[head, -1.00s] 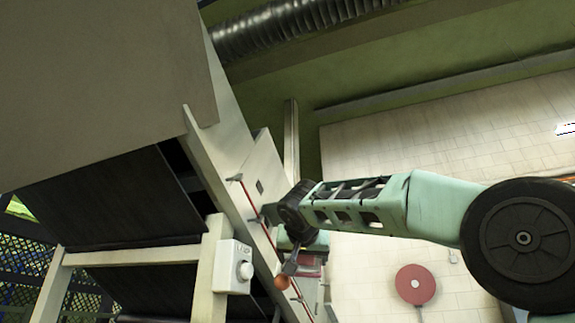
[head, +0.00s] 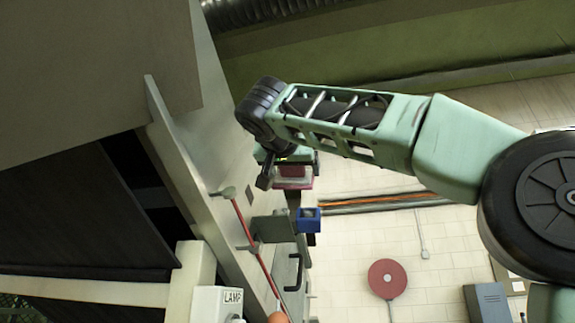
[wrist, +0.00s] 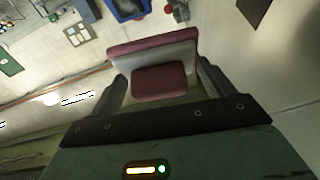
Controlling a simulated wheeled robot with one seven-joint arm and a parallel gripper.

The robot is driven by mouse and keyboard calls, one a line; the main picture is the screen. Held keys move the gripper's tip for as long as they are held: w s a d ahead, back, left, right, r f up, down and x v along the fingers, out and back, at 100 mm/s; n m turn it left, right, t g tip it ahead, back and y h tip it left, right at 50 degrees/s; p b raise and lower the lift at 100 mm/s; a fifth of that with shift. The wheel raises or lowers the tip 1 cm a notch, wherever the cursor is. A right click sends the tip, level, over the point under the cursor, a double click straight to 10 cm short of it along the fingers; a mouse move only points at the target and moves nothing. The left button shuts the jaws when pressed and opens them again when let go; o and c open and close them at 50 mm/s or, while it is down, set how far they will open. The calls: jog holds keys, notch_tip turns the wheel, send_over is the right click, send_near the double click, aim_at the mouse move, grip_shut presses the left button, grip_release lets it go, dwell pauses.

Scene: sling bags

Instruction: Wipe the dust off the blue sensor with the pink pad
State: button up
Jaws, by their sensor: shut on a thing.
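The pink pad (wrist: 160,82) is a dark pink block with a grey layer through it, held between the two fingers of my gripper (wrist: 162,88). In the head view the pad (head: 293,184) hangs below my gripper (head: 290,172), which is shut on it. The blue sensor (head: 309,220) is a small blue box by a bracket on the machine's side, just below and right of the pad, with a gap between. In the wrist view the sensor (wrist: 126,9) is cut by the top edge, beyond the pad. Dust on it cannot be made out.
The machine's pale frame (head: 178,150) rises at left, with a red rod (head: 255,245) and a black handle (head: 293,272) near the sensor. A box marked LAMP (head: 217,303) is at lower left. A red disc (head: 388,279) is on the tiled wall.

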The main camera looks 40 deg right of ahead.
aim_at(319, 210)
jog(key=shift+w+d+f+b, duration=0.65)
jog(key=shift+w+d+f, duration=0.8)
jog(key=shift+w+d, duration=0.25)
jog(key=shift+w+d+f+b, duration=0.55)
jog(key=shift+w+d, duration=0.1)
jog(key=shift+d, duration=0.05)
jog(key=s+b, duration=0.1)
jog(key=s+d+f+b, duration=0.1)
jog(key=b, duration=0.1)
jog(key=s+f+b, duration=0.1)
jog(key=shift+s+d+f, duration=0.15)
jog(key=shift+d+f, duration=0.05)
jog(key=shift+d, duration=0.2)
jog(key=shift+s+d+f+b, duration=0.3)
jog(key=shift+s+b, duration=0.25)
jog(key=shift+b, duration=0.2)
jog(key=shift+w+a+r+p, duration=0.4)
jog(key=shift+w+r+p, duration=0.1)
jog(key=shift+w+p, duration=0.25)
jog(key=shift+w+a+r+p, duration=0.35)
jog(key=shift+w+r+p, duration=0.15)
jog(key=shift+w+p, duration=0.25)
jog(key=shift+w+a+r+p, duration=0.4)
jog(key=shift+w+r+p, duration=0.1)
jog(key=shift+w+p, duration=0.2)
